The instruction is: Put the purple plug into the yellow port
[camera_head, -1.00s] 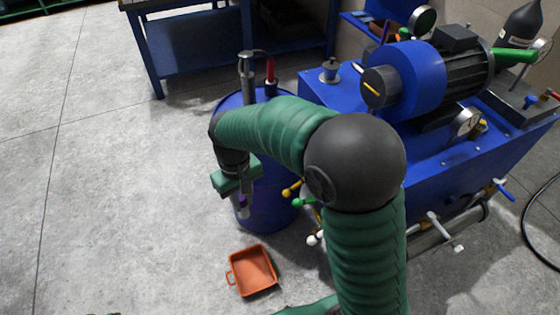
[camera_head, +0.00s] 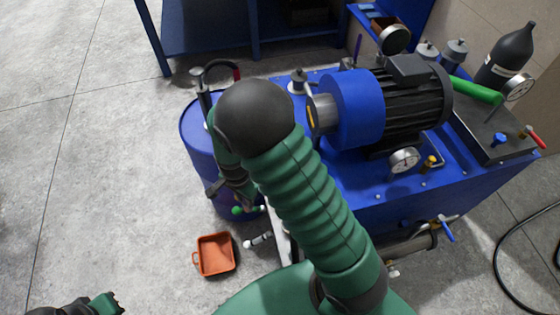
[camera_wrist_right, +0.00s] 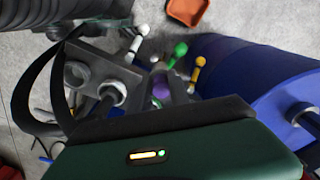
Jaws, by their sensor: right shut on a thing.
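My right gripper (camera_wrist_right: 160,75) is shut on the purple plug (camera_wrist_right: 161,88), a small purple patch between the grey fingers in the right wrist view. In the head view the right forearm hangs down in front of the blue drum, and the plug does not show there. A yellow-tipped fitting (camera_wrist_right: 197,75), which I take for the yellow port, is just right of the plug in the wrist view. The gap in depth cannot be told. In the head view it is hidden. My left gripper (camera_head: 85,306) shows only partly at the bottom left edge.
A green-tipped fitting (camera_wrist_right: 179,51) and a white-tipped one (camera_wrist_right: 142,30) stand close by. A blue drum (camera_head: 199,150) is beside the blue press (camera_head: 420,195) with its motor. An orange tray (camera_head: 215,254) lies on the floor. The floor at left is clear.

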